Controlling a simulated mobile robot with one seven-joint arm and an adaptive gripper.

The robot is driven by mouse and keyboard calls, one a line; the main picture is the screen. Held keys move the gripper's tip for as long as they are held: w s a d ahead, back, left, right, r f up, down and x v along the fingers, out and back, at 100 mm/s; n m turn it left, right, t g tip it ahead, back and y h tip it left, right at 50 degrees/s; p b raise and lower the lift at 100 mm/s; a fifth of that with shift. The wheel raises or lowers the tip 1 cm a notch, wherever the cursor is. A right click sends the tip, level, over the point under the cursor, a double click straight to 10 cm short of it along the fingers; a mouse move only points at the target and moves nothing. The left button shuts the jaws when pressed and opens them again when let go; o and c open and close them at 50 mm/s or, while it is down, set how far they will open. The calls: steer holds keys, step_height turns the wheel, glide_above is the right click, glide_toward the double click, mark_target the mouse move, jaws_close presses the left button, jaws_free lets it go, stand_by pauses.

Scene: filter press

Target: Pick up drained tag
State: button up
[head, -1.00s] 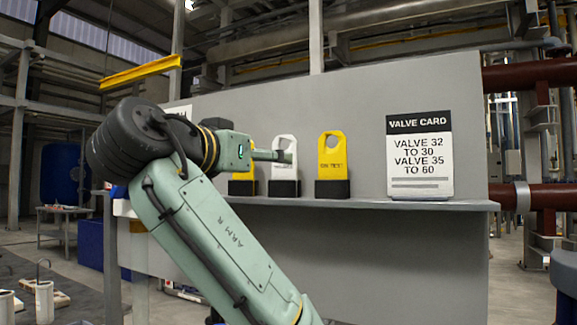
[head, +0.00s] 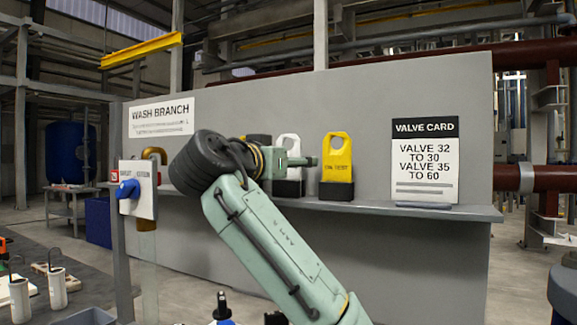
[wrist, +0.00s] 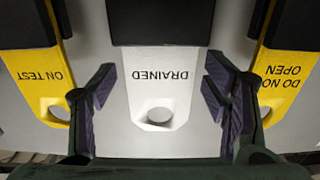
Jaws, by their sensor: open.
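The drained tag is white with a round hole and a dark block at its base. In the head view the drained tag (head: 290,144) stands on the grey shelf, partly hidden behind my gripper (head: 312,161). In the wrist view, which is upside down, the drained tag (wrist: 158,75) lies between the two open fingers of my gripper (wrist: 158,88). Its word "DRAINED" and its hole show. The fingers stand one on each side of the tag with gaps; I see no contact. My gripper is open and empty.
A yellow "ON TEST" tag (head: 338,160) stands to the right on the shelf (head: 370,208). A yellow "DO NOT OPEN" tag (wrist: 293,70) stands on the other side. A valve card (head: 425,160) stands further right.

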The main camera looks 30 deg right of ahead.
steer(key=shift+c, duration=0.4)
steer(key=c, duration=1)
step_height(320, 180, up, 10)
steer(key=shift+r+b, duration=0.1)
steer(key=shift+b, duration=0.2)
steer(key=shift+r+p, duration=1.25)
steer(key=shift+r, duration=0.25)
steer(key=shift+f, duration=0.1)
